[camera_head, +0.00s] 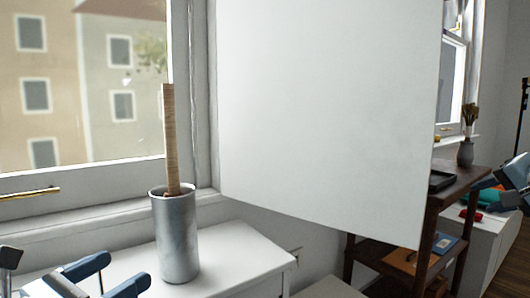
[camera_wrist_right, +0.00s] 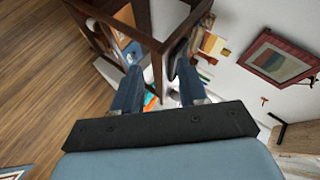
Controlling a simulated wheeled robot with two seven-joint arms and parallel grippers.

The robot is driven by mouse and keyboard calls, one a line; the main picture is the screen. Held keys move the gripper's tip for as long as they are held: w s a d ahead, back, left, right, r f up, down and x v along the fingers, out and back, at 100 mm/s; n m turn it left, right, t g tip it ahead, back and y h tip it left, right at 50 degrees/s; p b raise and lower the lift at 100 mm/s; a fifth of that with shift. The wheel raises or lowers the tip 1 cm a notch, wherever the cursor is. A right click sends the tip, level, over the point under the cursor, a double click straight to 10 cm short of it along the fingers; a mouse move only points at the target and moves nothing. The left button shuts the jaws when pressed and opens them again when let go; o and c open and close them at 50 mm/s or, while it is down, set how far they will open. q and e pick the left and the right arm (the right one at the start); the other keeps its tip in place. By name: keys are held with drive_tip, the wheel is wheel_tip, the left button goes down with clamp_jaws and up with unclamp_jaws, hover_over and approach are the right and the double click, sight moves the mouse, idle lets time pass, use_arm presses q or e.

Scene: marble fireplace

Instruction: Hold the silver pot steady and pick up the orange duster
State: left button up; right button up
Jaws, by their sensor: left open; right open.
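The silver pot (camera_head: 176,243), a tall metallic cylinder, stands upright on a white surface below the window in the head view. A tan, wood-like stick (camera_head: 171,140) rises out of it; its lower end is hidden inside. I cannot tell whether it belongs to the orange duster, and no part clearly shows as an orange duster. My left gripper (camera_head: 126,268) is open and empty at the bottom left, just left of the pot and apart from it. My right gripper (camera_head: 482,196) is far right, away from the pot; the right wrist view shows its fingers (camera_wrist_right: 158,88) open and empty.
A large white panel (camera_head: 325,110) fills the middle, right of the pot. A dark wooden shelf (camera_head: 425,225) and a white cabinet (camera_head: 482,250) stand at the right. The white surface (camera_head: 225,258) right of the pot is clear.

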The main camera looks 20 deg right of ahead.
sight(177, 237)
drive_tip(key=s+a+r+y, duration=0.2)
drive_tip(key=s+a+r, duration=0.4)
drive_tip(key=a+r, duration=0.2)
drive_tip(key=a+r+n+t+y, duration=0.1)
drive_tip(key=a+r+y, duration=0.2)
drive_tip(key=a, duration=0.4)
drive_tip(key=a+r+n+y, duration=0.2)
drive_tip(key=a+r+y, duration=0.15)
drive_tip(key=a, duration=0.35)
use_arm(q)
drive_tip(key=shift+s, duration=0.1)
drive_tip(key=shift+w+d, duration=0.1)
drive_tip(key=shift+w, duration=0.1)
drive_tip(key=x, duration=1.3)
drive_tip(key=shift+w+d, duration=0.15)
drive_tip(key=shift+d, duration=0.05)
use_arm(e)
drive_tip(key=w+a+f+n, duration=0.1)
drive_tip(key=w+a+n, duration=0.4)
drive_tip(key=a, duration=0.6)
drive_tip(key=w+a+f+n+g+h, duration=0.1)
drive_tip(key=w+a+n, duration=0.4)
drive_tip(key=a, duration=0.6)
drive_tip(key=w+a+f+n+g+h, duration=0.1)
drive_tip(key=w+a+f+n, duration=0.1)
drive_tip(key=w+a+n, duration=0.4)
drive_tip(key=a, duration=0.5)
drive_tip(key=shift+a+f, duration=0.3)
drive_tip(key=shift+f, duration=0.05)
